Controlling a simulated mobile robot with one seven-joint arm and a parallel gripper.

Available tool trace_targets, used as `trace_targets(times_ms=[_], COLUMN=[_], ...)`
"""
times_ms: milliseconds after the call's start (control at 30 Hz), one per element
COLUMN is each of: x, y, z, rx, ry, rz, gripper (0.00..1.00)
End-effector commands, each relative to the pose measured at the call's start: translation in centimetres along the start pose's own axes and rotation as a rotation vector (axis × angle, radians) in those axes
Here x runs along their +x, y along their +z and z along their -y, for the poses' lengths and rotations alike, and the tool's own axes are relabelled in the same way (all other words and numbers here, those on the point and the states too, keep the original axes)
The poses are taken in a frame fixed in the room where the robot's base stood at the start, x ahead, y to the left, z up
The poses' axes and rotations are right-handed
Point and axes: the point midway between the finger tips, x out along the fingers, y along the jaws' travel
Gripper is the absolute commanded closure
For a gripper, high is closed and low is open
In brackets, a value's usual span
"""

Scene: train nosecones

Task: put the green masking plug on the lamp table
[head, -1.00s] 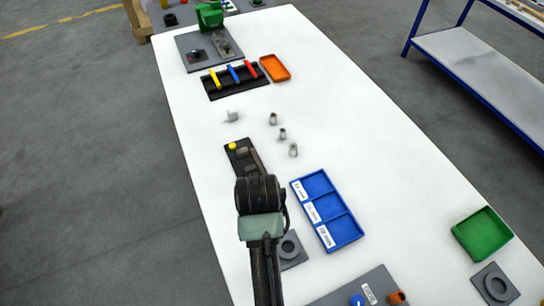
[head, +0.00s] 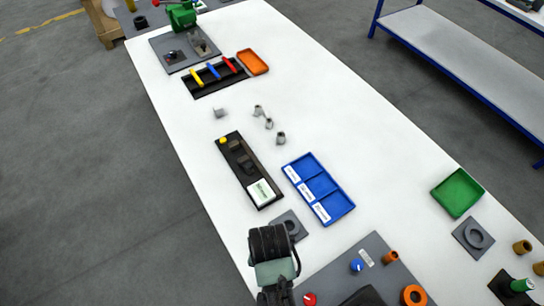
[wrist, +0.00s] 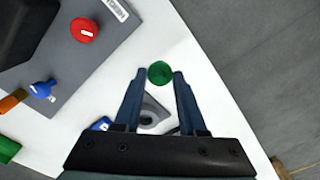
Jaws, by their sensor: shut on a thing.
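The green masking plug (wrist: 160,72) shows as a round green disc between my fingertips in the wrist view. My gripper (wrist: 159,76) is shut on it, one finger on each side. In the head view my arm's end (head: 272,250) is over the near left part of the long white table (head: 350,150), beside a grey plate with a ring. The plug is hidden there. I cannot tell which surface is the lamp table.
A grey panel (head: 375,260) with red and blue knobs (head: 357,265) is right of my arm. A blue divided tray (head: 319,187), a black fixture (head: 242,165) and a green tray (head: 458,192) stand farther on. The grey ring plate (wrist: 152,112) is below my fingers.

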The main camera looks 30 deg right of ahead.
Motion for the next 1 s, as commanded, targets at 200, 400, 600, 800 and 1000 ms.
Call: trace_targets(times_ms=[200,400,600,800,1000], x=[2.8,4.2,4.2,4.5,4.5], y=[0.0,0.0,0.0,0.0,0.0], z=[0.0,0.0,0.0,0.0,0.0], rx=[-0.001,-0.002,-0.002,-0.003,-0.003], ry=[0.001,0.0,-0.001,0.0,0.0], rz=[0.002,0.0,-0.001,0.0,0.0], gripper=[1.0,1.0,1.0,0.49,0.3])
